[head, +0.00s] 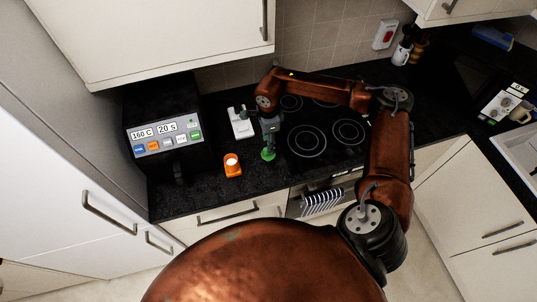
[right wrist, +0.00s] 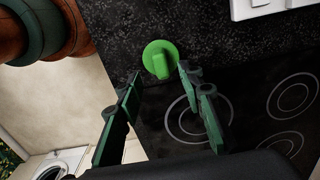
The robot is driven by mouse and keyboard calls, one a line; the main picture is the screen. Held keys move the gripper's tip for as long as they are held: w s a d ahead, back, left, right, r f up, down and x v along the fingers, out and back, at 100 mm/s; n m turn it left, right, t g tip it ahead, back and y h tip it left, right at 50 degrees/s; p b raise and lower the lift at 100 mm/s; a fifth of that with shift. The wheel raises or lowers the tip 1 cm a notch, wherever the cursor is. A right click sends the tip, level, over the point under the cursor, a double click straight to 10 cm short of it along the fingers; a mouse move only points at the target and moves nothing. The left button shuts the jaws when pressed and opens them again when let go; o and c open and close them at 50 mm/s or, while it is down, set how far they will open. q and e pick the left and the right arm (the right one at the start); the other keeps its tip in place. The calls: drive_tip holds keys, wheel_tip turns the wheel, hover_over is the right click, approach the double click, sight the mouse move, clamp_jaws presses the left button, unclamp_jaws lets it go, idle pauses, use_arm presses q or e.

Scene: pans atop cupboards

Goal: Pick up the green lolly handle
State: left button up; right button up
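The green lolly handle (head: 268,155) stands on the dark speckled counter, left of the hob. In the right wrist view it is a bright green disc with a raised grip (right wrist: 160,62). My right gripper (head: 269,144) points down just above it in the head view. In the right wrist view my right gripper (right wrist: 160,73) is open, with one dark green fingertip on each side of the lolly handle's near end. I see a gap between the fingers and cannot tell whether either touches it. My left gripper is not in view.
The black hob (head: 322,135) lies right of the handle. An orange holder with a pale top (head: 232,168) stands to the left, a white device (head: 241,124) behind. A black machine with a control panel (head: 165,138) stands further left. A wall cupboard (head: 165,38) hangs above.

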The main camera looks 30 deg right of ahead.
sight(268, 155)
wheel_tip(268, 155, down, 7)
drive_tip(key=shift+w+r+p, duration=0.1)
drive_tip(key=shift+r+p, duration=0.1)
drive_tip(key=shift+p, duration=0.95)
drive_tip(key=shift+c, duration=0.5)
clamp_jaws()
